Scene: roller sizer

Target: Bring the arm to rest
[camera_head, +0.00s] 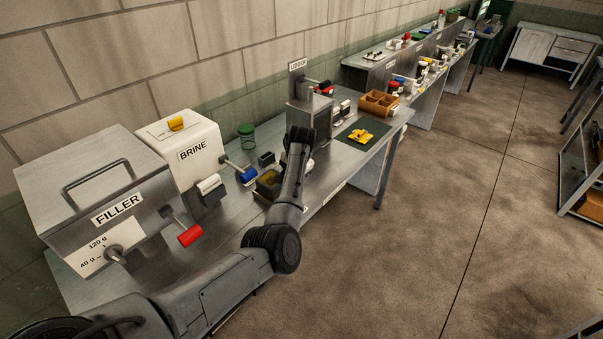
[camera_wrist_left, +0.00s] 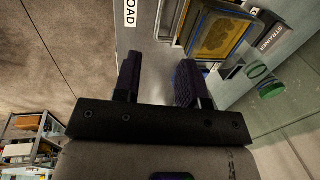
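My left arm (camera_head: 286,205) reaches in from the lower left and bends up over the front of the steel bench. Its gripper is hidden behind the arm in the head view. In the left wrist view my left gripper (camera_wrist_left: 157,70) has its two dark fingers apart, with nothing between them. A tray with amber contents (camera_wrist_left: 222,38) lies beyond and to the right of the fingers; it also shows in the head view (camera_head: 268,186), partly covered by the arm. My right gripper is in neither view.
The bench carries a FILLER box (camera_head: 107,191), a white BRINE box (camera_head: 188,145), a green-lidded jar (camera_head: 246,138), a grey labelled machine (camera_head: 310,118), a wooden organizer (camera_head: 378,103) and a yellow item on a dark mat (camera_head: 361,135). The floor (camera_head: 430,210) to the right is clear.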

